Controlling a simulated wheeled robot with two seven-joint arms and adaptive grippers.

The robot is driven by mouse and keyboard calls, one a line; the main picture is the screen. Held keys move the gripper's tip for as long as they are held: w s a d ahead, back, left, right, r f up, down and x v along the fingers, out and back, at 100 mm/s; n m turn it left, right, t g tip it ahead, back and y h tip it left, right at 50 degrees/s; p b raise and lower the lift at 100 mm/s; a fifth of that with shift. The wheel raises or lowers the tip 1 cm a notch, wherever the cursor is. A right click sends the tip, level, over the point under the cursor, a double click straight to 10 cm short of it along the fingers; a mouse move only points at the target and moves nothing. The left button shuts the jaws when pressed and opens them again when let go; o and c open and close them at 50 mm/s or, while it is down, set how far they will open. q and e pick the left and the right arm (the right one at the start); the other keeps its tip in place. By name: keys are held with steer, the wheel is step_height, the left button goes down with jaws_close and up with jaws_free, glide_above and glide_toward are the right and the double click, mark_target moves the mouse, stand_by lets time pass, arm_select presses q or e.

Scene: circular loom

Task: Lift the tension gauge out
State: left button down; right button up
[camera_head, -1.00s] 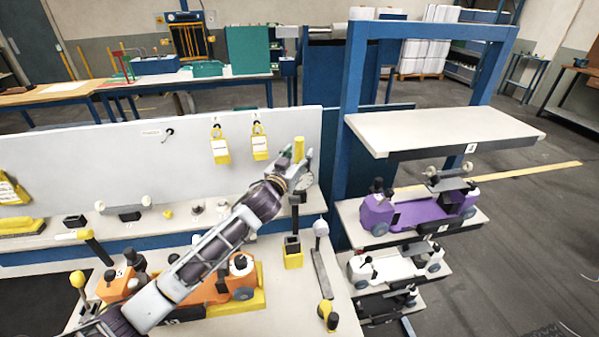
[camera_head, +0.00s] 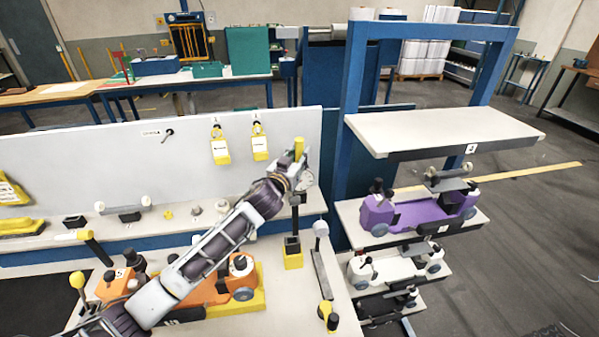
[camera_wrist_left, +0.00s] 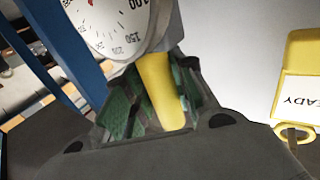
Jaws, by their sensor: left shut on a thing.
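The tension gauge has a round white dial (camera_head: 307,179), a yellow handle (camera_head: 299,145) and a dark stem below. It stands upright at the right end of the white back panel. The stem runs down towards a yellow holder with a black socket (camera_head: 293,260); I cannot tell how deep it sits. My left gripper (camera_head: 298,165) is shut on the yellow handle. In the left wrist view, the green-padded fingers (camera_wrist_left: 155,105) lie on both sides of the handle (camera_wrist_left: 160,88), with the dial (camera_wrist_left: 118,22) just beyond. My right gripper is not in view.
An orange carriage (camera_head: 115,287) on a yellow base lies under my left arm. A grey lever (camera_head: 322,270) stands right of the holder. Yellow tags (camera_head: 220,147) hang on the panel (camera_head: 90,165). A blue-framed shelf (camera_head: 355,110) with a purple carriage (camera_head: 420,212) stands at right.

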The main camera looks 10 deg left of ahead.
mark_target(299, 141)
arm_select(q)
steer(key=shift+r, duration=0.35)
stand_by(0.3)
steer(key=shift+r+p, duration=0.35)
steer(key=shift+p, duration=0.25)
steer(key=shift+r+p, duration=2.45)
steer(key=shift+r, duration=0.45)
